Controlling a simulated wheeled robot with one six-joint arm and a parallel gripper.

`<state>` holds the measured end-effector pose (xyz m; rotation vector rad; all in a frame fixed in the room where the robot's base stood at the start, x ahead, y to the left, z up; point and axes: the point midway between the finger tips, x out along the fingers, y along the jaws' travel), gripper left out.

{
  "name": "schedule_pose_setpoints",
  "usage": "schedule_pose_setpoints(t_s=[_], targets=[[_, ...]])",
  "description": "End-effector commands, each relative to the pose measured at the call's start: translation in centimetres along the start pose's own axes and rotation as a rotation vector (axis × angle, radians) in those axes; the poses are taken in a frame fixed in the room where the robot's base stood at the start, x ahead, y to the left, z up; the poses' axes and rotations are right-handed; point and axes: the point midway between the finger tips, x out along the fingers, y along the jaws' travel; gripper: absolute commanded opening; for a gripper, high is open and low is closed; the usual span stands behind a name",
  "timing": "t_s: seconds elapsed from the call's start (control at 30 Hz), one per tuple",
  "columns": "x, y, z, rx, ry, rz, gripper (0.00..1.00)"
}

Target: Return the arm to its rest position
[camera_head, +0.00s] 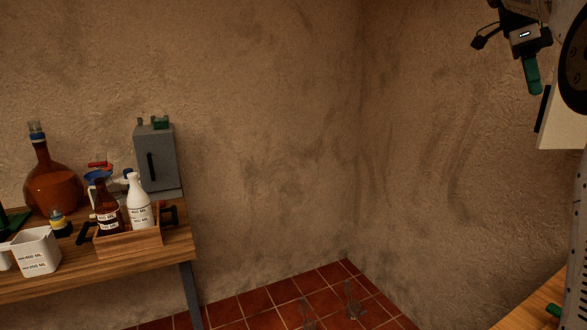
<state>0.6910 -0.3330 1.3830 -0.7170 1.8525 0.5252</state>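My gripper (531,80) is high in the upper right corner of the head view, raised in front of the right wall and partly cut by the top edge. It points downward, with a green finger part at its lower end. I see no object at its tip. The fingers overlap in this view, so their gap does not show. Most of my arm is outside the picture.
A wooden table (140,262) at the left bears a wooden crate (128,243) with bottles, a white measuring container (37,251), a large round flask (53,190) and a grey box (157,158). A wooden surface (540,305) shows at lower right. Tiled floor (270,303) lies between.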

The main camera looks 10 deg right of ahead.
Motion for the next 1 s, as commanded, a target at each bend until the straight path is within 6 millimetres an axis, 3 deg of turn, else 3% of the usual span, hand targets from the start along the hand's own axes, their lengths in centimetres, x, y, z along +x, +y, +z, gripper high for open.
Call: schedule_pose_setpoints(t_s=[0.17,0.37,0.57,0.67,0.77,1.0], targets=[[0.8,-0.5,0.9,-0.126,-0.009,-0.012,0.36],[3.6,-0.8,2.9,-0.387,-0.027,-0.013,0.36],[6.5,1.8,5.5,-0.763,-0.064,-0.044,0.36],[8.3,5.1,7.3,-1.018,-0.089,-0.083,0.36],[10.4,9.9,9.3,-1.303,-0.113,-0.143,0.36],[16.9,22.9,12.5,-1.877,-0.136,-0.313,0.36]])
